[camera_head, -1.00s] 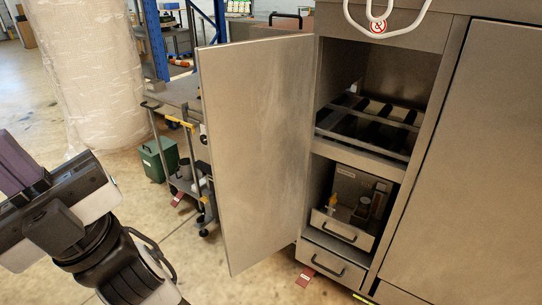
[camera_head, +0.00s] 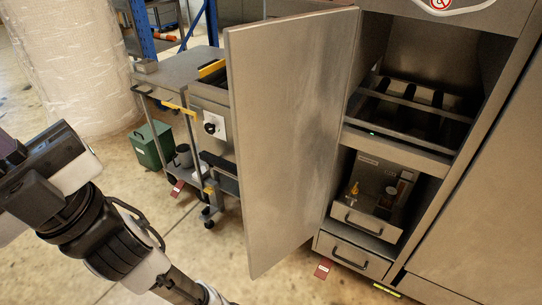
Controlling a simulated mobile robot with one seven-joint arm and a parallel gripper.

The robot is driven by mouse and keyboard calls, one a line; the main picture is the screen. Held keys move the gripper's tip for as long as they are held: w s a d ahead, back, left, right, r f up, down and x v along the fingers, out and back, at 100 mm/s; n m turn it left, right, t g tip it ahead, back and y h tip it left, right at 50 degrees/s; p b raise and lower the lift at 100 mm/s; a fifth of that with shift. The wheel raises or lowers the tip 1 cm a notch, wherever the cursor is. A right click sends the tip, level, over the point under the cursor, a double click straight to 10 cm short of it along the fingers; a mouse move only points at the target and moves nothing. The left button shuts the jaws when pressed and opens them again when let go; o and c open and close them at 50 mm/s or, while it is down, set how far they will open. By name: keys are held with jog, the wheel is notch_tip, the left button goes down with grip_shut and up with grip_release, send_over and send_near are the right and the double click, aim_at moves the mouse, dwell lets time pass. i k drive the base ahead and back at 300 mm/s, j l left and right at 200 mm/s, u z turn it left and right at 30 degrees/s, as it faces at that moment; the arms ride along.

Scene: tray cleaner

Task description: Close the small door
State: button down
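The small door (camera_head: 285,150) is a tall, flat steel panel. It stands wide open, swung out to the left of the cabinet opening, and its hinge side meets the cabinet (camera_head: 435,48). Behind it the cabinet shows an upper rack (camera_head: 405,103) and a lower compartment with a box-like unit (camera_head: 376,180). My arm shows at the lower left, apart from the door, with floor between them. My gripper's fingertips are not clearly visible, so its opening cannot be judged.
A steel trolley (camera_head: 178,68) stands behind the door to the left, with a green box (camera_head: 150,145) near it. A large wrapped roll (camera_head: 72,60) stands at the far left. A drawer (camera_head: 352,255) sits below the opening.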

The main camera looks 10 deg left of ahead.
aim_at(287, 76)
jog(key=i+j, duration=0.2)
jog(key=j, duration=0.2)
jog(key=i+j, duration=0.15)
jog(key=j, duration=0.25)
jog(key=i+j, duration=0.2)
jog(key=j, duration=0.15)
jog(key=i+j, duration=0.15)
jog(key=j, duration=0.25)
jog(key=i+j, duration=0.2)
jog(key=j, duration=0.2)
jog(key=i+j+z, duration=0.1)
jog(key=j, duration=0.2)
jog(key=i+j+z, duration=0.1)
jog(key=j, duration=0.2)
jog(key=i+j+z, duration=0.1)
jog(key=j, duration=0.2)
jog(key=z, duration=1.25)
jog(key=k+j+z, duration=0.1)
jog(key=j, duration=0.25)
jog(key=k+j, duration=0.15)
jog(key=j, duration=0.2)
jog(key=k+j+z, duration=0.15)
jog(key=j, duration=0.2)
jog(key=k+j, duration=0.15)
jog(key=j, duration=0.15)
jog(key=i+z, duration=0.05)
